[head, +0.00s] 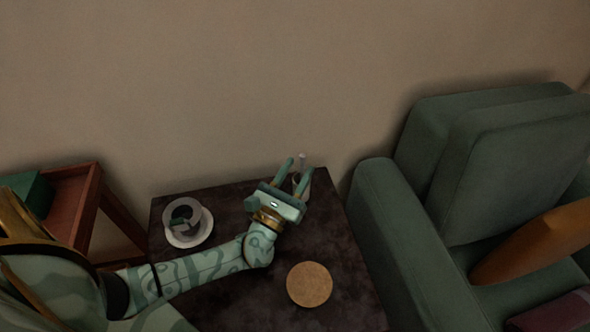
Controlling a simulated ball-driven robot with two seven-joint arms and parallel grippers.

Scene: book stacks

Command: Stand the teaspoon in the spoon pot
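My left gripper (299,166) is over the back right part of the dark table (215,283), its two fingers apart and pointing toward the wall. A small pale upright thing (302,159) shows between and just beyond the fingertips. It is partly hidden by the fingers, and I cannot tell whether it is the teaspoon, the spoon pot or something else. I cannot see whether the fingers touch it. No teaspoon can be clearly made out. My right gripper is out of view.
A round cork mat (310,285) lies in front. A green armchair (374,205) flanks the right side, a reddish wooden stand (87,200) the left. A bare wall is behind.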

